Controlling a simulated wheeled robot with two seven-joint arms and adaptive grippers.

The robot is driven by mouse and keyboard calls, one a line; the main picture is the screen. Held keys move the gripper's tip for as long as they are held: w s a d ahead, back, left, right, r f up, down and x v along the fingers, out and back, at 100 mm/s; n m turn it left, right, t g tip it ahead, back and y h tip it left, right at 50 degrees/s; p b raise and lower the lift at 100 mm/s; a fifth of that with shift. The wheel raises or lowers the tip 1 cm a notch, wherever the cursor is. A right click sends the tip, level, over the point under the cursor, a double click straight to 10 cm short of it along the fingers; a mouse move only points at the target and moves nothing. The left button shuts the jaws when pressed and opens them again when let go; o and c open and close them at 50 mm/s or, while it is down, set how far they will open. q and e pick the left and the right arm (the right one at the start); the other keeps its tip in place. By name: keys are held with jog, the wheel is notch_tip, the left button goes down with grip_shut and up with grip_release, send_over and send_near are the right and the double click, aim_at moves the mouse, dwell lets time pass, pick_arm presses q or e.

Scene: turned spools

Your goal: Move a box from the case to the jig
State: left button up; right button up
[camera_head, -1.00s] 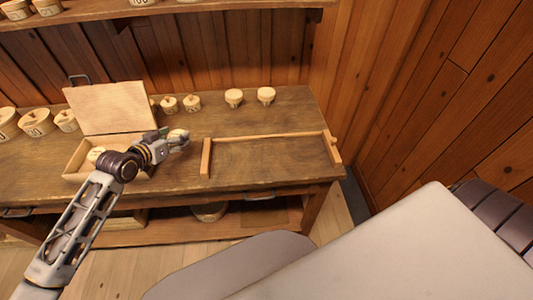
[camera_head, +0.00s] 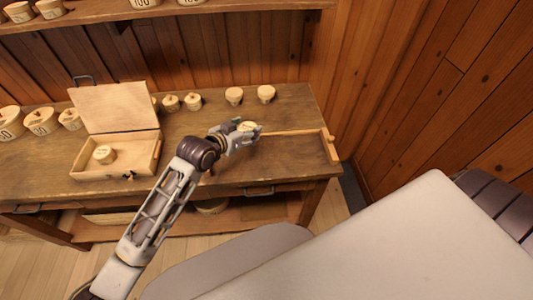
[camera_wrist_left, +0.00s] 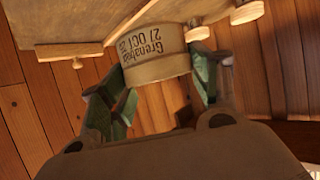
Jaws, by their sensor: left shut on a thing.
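My left gripper (camera_head: 243,134) is shut on a small round pale box (camera_head: 247,126). In the left wrist view the box (camera_wrist_left: 155,58) sits between the green-padded fingers (camera_wrist_left: 165,90), with dark lettering and a date on its side. The gripper holds it over the left part of the jig (camera_head: 331,146), a low wooden frame on the bench; my arm hides the jig's left end. The open wooden case (camera_head: 112,174) stands to the left, lid raised, with one round box (camera_head: 104,154) inside at the left. My right gripper is not in view.
Several round boxes (camera_head: 193,101) stand along the back of the bench (camera_head: 290,108), and bigger ones (camera_head: 41,121) are at the far left. A shelf (camera_head: 215,8) with more boxes runs above. The bench between the jig's rail and front edge looks clear.

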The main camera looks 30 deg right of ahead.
pick_arm(q)
jog(key=shift+w+f, duration=0.1)
jog(key=shift+f, duration=0.2)
jog(key=shift+w+a+f+n+t, duration=0.3)
jog(key=shift+w+a, duration=0.2)
jog(key=shift+a, duration=0.15)
jog(key=shift+f, duration=3.05)
jog(key=shift+f, duration=0.1)
jog(key=shift+f, duration=1.8)
jog(key=shift+f, duration=0.1)
jog(key=o, duration=1)
jog(key=shift+c, duration=0.2)
